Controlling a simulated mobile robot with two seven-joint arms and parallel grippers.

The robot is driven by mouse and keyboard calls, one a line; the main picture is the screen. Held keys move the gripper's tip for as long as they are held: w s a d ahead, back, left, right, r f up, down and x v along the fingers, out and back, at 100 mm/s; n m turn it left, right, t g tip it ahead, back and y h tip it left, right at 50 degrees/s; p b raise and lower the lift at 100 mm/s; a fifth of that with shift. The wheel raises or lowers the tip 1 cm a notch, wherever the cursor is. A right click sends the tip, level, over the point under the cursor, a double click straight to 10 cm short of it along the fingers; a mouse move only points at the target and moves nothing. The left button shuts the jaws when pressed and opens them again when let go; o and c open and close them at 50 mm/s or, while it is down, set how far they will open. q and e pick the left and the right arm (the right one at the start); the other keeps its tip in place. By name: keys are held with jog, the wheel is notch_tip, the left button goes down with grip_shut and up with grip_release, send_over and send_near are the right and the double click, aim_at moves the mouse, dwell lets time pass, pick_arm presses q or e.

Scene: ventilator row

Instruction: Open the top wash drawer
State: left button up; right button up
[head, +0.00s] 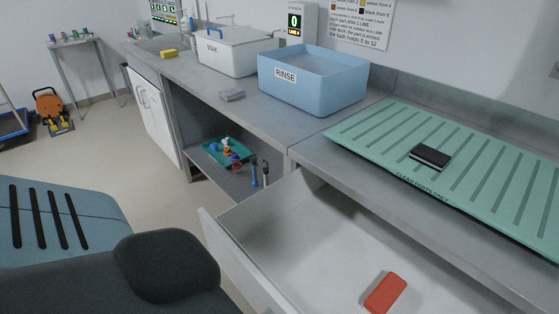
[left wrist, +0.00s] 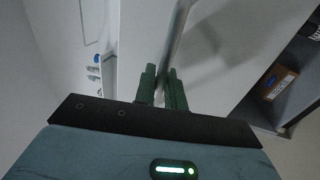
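A white drawer (head: 240,253) stands pulled well out from under the right-hand counter in the head view, its inside showing. A red block (head: 385,292) lies on its floor. The drawer's front is partly cut off by the lower picture edge. In the left wrist view, a grey bar handle (left wrist: 178,40) runs in front of a white panel (left wrist: 225,45). My left gripper (left wrist: 162,92) has its two green fingers close on either side of this bar and looks shut on it. In the head view its fingers are hidden or out of frame. My right gripper is not in view.
A blue RINSE tub (head: 310,92), a white SOAK tub (head: 232,62) and a green ribbed mat (head: 500,170) with a black-and-white block (head: 430,157) stand on the counter. A teal tray (head: 213,151) sits on the shelf below. Floor (head: 110,150) is clear at left.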

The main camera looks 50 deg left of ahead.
pick_arm(q)
jog(key=shift+o, duration=1.2)
jog(key=s+f+b, duration=0.1)
jog(key=s, duration=0.6)
jog(key=shift+s+a+f+b, duration=0.15)
jog(key=shift+s+f+b, duration=0.15)
jog(key=shift+s, duration=0.05)
